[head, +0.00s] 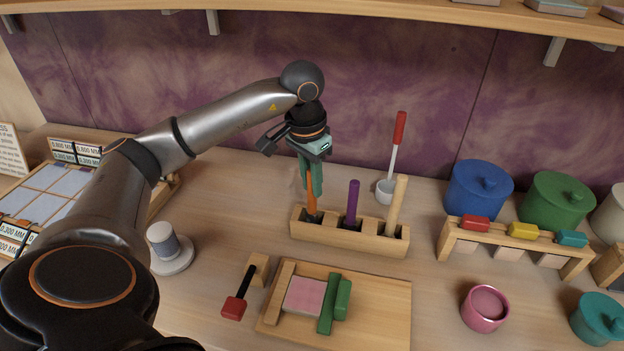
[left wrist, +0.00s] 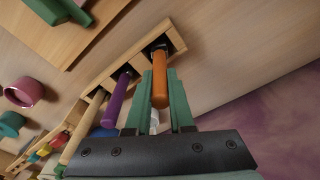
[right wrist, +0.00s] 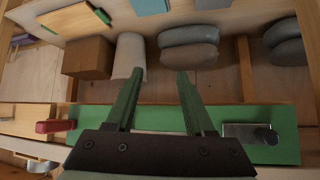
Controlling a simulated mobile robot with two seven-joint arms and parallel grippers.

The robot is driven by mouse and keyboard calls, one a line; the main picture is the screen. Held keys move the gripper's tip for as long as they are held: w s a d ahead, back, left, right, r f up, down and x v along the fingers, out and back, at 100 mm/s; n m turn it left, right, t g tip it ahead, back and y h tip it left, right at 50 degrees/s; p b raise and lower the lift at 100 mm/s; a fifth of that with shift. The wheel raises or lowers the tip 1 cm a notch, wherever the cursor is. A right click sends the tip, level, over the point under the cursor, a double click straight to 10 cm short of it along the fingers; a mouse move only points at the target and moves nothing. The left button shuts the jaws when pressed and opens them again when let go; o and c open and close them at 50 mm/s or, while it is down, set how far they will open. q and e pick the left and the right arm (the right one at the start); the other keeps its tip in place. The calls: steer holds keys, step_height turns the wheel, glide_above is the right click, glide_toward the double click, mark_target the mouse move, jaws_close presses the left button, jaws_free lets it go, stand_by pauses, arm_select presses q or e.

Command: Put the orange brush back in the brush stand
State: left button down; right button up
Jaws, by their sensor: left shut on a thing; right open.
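The orange brush (head: 311,196) stands nearly upright at the left slot of the wooden brush stand (head: 345,235). Its lower end is at or in that slot; how deep it sits I cannot tell. My left gripper (head: 312,178) is shut on its handle from above. In the left wrist view the orange handle (left wrist: 160,82) lies between the green fingers and points at the stand's end hole. A purple handle (head: 352,203) and a pale wooden handle (head: 397,203) stand in the other slots. My right gripper (right wrist: 158,100) is open and empty, seen only in the right wrist view.
A wooden board (head: 385,310) with blocks lies in front. Blue (head: 478,190) and green (head: 556,202) pots stand right. Under my right gripper is a green panel (right wrist: 285,120).

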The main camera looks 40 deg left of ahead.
arm_select(q)
steer(key=shift+f+b, duration=0.35)
steer(key=shift+f, duration=0.1)
steer(key=c, duration=0.7)
jaws_free()
steer(key=shift+r, duration=0.1)
steer(key=r, duration=0.4)
steer(key=s+r+p, duration=0.1)
steer(key=r, duration=0.3)
steer(key=r+p, duration=0.1)
steer(key=r, duration=0.3)
steer(key=shift+s+r, duration=0.15)
steer(key=shift+r, duration=0.1)
